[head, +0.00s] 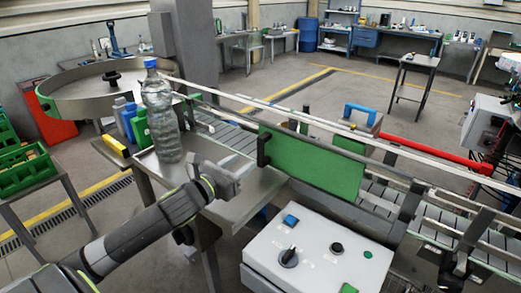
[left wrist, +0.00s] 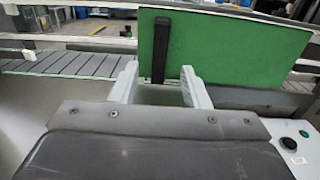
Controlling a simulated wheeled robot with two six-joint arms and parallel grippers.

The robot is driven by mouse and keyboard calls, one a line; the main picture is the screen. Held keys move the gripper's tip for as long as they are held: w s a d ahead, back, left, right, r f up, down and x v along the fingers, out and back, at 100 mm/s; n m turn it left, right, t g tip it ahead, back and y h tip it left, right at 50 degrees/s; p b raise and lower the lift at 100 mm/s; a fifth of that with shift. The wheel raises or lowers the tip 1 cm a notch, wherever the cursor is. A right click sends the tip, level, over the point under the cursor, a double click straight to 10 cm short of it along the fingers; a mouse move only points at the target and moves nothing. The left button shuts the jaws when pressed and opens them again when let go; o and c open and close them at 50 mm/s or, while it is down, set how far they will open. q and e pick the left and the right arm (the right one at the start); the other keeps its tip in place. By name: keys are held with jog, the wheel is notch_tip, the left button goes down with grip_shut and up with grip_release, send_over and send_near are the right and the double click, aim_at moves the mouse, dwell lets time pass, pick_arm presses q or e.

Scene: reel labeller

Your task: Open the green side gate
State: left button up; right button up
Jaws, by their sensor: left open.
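The green side gate (head: 315,165) is a flat green panel standing upright along the near side of the conveyor. Its upright black handle (head: 263,147) is at the panel's left end. The left wrist view shows the gate (left wrist: 225,45) ahead, with the handle (left wrist: 159,50) between the lines of my two fingers. My left gripper (head: 238,173) is open and empty, to the left of and a little below the handle in the head view. I see no contact with the handle. My right gripper does not show.
A clear plastic bottle (head: 159,115) with a blue cap stands on the metal plate left of the gate. A white control box (head: 310,255) with a knob and buttons is in front of the gate. The conveyor rails (head: 330,122) run behind it.

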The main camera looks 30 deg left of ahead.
aim_at(260, 151)
pick_arm(q)
jog(key=w, duration=0.2)
jog(key=w+p, duration=0.1)
jog(key=w, duration=0.4)
jog(key=shift+w+d+r+p, duration=0.1)
jog(key=shift+w+d+p, duration=0.1)
jog(key=shift+d+p, duration=0.1)
jog(key=shift+w+d, duration=0.1)
jog(key=shift+w, duration=0.7)
grip_shut()
